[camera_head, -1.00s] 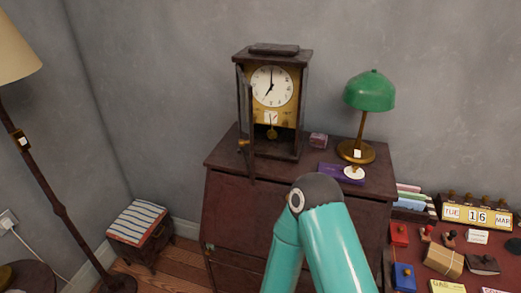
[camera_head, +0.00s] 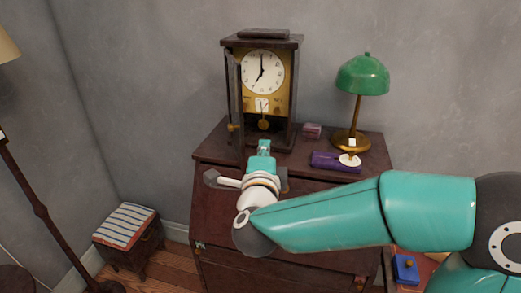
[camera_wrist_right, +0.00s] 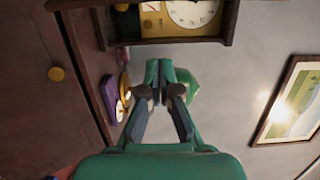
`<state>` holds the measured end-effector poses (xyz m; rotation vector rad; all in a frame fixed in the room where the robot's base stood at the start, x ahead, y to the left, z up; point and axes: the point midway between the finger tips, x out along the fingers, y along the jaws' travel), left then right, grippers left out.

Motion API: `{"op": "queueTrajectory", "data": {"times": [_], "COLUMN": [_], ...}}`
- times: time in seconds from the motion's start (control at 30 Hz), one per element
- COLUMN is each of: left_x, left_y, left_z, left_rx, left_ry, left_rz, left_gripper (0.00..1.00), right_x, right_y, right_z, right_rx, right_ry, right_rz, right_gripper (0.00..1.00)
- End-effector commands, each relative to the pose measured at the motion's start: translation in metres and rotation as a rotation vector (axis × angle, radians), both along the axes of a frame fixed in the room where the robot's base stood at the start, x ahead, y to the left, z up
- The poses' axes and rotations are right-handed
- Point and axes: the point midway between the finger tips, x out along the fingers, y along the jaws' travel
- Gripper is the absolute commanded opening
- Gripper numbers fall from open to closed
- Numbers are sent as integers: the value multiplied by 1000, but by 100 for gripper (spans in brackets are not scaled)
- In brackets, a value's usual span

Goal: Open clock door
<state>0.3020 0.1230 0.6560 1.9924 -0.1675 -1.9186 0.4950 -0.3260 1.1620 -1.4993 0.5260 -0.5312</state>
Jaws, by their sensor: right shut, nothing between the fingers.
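The dark wooden clock (camera_head: 262,85), with a white dial and a brass pendulum, stands upright on the brown cabinet. Its narrow door (camera_head: 234,95) stands ajar at the left side, swung out toward me, with a small brass knob (camera_head: 233,127) low on it. In the right wrist view the clock (camera_wrist_right: 190,15) lies sideways along the top edge, partly cut off. My right gripper (camera_head: 264,148) is shut and empty, in front of and below the clock, right of the door and apart from it. Its closed fingers show in the right wrist view (camera_wrist_right: 160,70). My left gripper is out of view.
A green lamp (camera_head: 361,75), a purple case (camera_head: 335,161) and a small pink box (camera_head: 312,130) stand on the cabinet (camera_head: 212,150) right of the clock. A striped stool (camera_head: 125,225) is at lower left. The space left of the door is clear.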

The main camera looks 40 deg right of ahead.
Motion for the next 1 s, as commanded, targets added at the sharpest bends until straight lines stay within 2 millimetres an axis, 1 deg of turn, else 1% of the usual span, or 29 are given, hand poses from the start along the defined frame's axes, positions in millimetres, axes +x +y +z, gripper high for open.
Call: {"op": "queueTrajectory", "data": {"times": [0.03, 0.4, 0.43, 0.5, 0.67, 0.8, 1.0], "left_x": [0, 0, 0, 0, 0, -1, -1], "left_y": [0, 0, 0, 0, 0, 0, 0], "left_z": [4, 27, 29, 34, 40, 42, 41], "left_rx": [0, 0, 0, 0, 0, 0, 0], "left_ry": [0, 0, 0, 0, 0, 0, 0], "left_rz": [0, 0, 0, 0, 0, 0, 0], "left_gripper": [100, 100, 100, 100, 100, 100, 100], "right_x": [6, 65, 68, 72, 77, 78, 78], "right_y": [-7, -52, -50, -34, -18, -13, -12], "right_z": [1, 2, 2, 3, 2, 0, 0], "right_rx": [-2, -5, -5, -4, -3, -4, -4], "right_ry": [3, 5, 7, 6, 4, 3, 3], "right_rz": [-4, -1, 3, 10, 8, 5, 5], "right_gripper": [0, 0, 0, 0, 0, 0, 0]}}
